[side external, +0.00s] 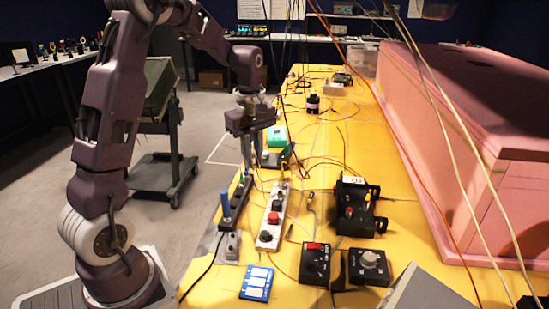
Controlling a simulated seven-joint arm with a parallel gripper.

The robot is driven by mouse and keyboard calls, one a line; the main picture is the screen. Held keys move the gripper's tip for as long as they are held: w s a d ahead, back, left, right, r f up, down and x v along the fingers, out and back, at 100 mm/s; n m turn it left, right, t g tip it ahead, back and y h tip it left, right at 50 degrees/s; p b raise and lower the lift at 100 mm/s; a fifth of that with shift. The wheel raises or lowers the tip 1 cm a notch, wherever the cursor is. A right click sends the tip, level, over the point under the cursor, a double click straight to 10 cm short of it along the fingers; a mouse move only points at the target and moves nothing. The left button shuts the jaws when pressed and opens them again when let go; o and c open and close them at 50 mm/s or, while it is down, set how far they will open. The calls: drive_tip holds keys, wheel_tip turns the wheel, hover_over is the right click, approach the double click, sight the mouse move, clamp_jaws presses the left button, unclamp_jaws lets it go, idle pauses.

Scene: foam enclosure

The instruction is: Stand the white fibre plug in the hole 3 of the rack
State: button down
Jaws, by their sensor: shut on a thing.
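My gripper (247,165) points down over the far end of a long dark strip (238,195), which may be the rack. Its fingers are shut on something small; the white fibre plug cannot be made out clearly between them. I cannot tell whether the held thing touches the strip. A blue upright piece (226,207) stands at the near end of the strip. The hole numbers are too small to read, and hole 3 cannot be picked out.
A white strip with knobs (265,236) lies right of the dark strip. Black boxes (355,206) and a blue-and-white block (257,283) sit nearer. Thin cables cross the yellow table; a pink wall (475,150) bounds the right.

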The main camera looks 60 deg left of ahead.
drive_tip(key=s, duration=0.1)
drive_tip(key=s+a+f, duration=0.1)
drive_tip(key=s, duration=0.2)
drive_tip(key=shift+a+f, duration=0.2)
drive_tip(key=shift+a, duration=0.2)
drive_tip(key=shift+f, duration=2.5)
drive_tip(key=shift+f, duration=1.25)
drive_tip(key=c, duration=1.3)
unclamp_jaws()
drive_tip(key=r, duration=0.7)
drive_tip(key=shift+d, duration=0.3)
